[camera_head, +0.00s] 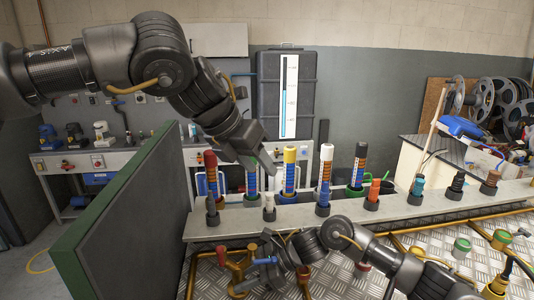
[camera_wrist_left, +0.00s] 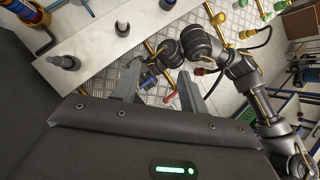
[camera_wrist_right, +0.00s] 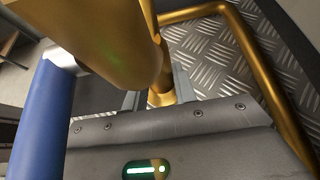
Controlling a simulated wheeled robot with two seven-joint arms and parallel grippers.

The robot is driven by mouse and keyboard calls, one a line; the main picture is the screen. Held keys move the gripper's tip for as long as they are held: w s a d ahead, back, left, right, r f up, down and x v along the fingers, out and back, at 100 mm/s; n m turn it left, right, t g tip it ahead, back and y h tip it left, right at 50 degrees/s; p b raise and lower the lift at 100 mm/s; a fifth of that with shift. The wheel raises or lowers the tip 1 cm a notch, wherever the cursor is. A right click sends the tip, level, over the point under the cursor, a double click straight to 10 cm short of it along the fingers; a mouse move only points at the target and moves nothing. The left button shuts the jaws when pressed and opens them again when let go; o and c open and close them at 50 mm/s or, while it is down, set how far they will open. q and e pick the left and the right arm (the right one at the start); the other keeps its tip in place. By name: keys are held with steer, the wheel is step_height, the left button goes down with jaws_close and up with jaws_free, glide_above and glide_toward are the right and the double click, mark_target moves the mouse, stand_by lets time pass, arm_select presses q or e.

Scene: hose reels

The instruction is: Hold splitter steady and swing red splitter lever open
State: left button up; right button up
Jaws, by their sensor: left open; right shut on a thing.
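The brass splitter (camera_head: 236,268) stands low at the front, below the white shelf, with a red lever (camera_head: 221,255) on its left and a blue lever (camera_head: 265,260) on its right. My right gripper (camera_head: 248,284) is at the splitter; in the right wrist view it is shut on a brass stem (camera_wrist_right: 160,97) below a large brass body. A blue handle (camera_wrist_right: 40,120) shows at the left there. My left gripper (camera_head: 266,166) is open and empty, above the shelf and well apart from the splitter. In the left wrist view a red lever (camera_wrist_left: 170,97) shows beyond its fingers.
The white shelf (camera_head: 400,208) carries a row of upright coloured nozzles, close to my left gripper. A green-edged panel (camera_head: 125,205) stands at the left. Brass pipes (camera_head: 400,240) run over the tread-plate floor. Reels (camera_head: 485,98) stand at the back right.

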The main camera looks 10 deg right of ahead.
arm_select(q)
steer(key=w+d+r+n+h, duration=0.1)
steer(key=w+r+n+h, duration=0.1)
steer(key=r+h, duration=0.1)
steer(key=w+d+r+n+t+h, duration=0.1)
steer(key=w+r+n+h, duration=0.1)
steer(key=r, duration=0.4)
steer(key=shift+w+d+r+n+h, duration=0.25)
steer(key=shift+w+d+n+h, duration=0.2)
steer(key=shift+n, duration=0.35)
steer(key=shift+s+a, duration=0.1)
steer(key=v, duration=1.1)
steer(key=shift+a+r, duration=0.2)
steer(key=shift+a, duration=0.2)
arm_select(e)
steer(key=o, duration=0.8)
steer(key=shift+o, duration=0.2)
steer(key=shift+d, duration=0.1)
